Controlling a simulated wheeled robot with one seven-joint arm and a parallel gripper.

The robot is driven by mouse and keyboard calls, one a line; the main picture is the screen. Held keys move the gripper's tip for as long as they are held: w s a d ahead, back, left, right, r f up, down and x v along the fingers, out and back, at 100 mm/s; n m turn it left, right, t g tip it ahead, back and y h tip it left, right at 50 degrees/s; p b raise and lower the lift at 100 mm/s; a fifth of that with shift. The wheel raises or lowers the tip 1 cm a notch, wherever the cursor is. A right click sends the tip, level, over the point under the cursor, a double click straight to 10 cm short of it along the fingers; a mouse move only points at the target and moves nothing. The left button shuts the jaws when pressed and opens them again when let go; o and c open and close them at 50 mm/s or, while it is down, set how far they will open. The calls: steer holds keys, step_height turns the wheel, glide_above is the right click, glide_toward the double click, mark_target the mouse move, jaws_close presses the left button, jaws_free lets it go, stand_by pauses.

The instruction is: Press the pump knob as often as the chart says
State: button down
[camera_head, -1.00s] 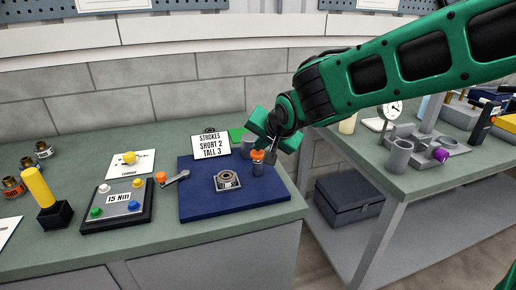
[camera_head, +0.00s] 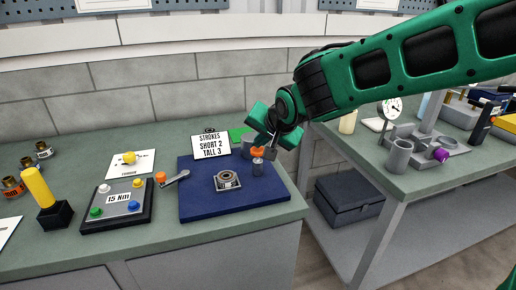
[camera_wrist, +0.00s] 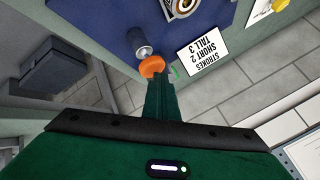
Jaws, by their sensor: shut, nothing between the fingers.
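The pump stands at the right end of the blue mat (camera_head: 200,207). It has a grey metal body (camera_head: 257,168) and an orange knob (camera_head: 257,152) on top; both show in the wrist view, with the knob (camera_wrist: 152,66) just beyond my fingertips. My gripper (camera_head: 268,143) is shut and empty, pointing down just above the knob. I cannot tell whether it touches the knob. The white chart (camera_head: 211,146) behind the mat reads "STROKES SHORT 2 TALL 3".
A square bearing block (camera_head: 227,181) sits on the mat. A second table (camera_head: 400,185) stands right, across a gap.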

steer(key=shift+r, duration=0.95)
steer(key=shift+r, duration=2.5)
stand_by(0.5)
step_height(320, 180, up, 4)
steer(key=shift+w+f, duration=0.1)
steer(key=shift+f, duration=0.05)
steer(key=shift+f, duration=0.1)
glide_above(259, 151)
steer(key=shift+d+f, duration=0.1)
steer(key=shift+f, duration=4.2)
steer(key=shift+f, duration=0.2)
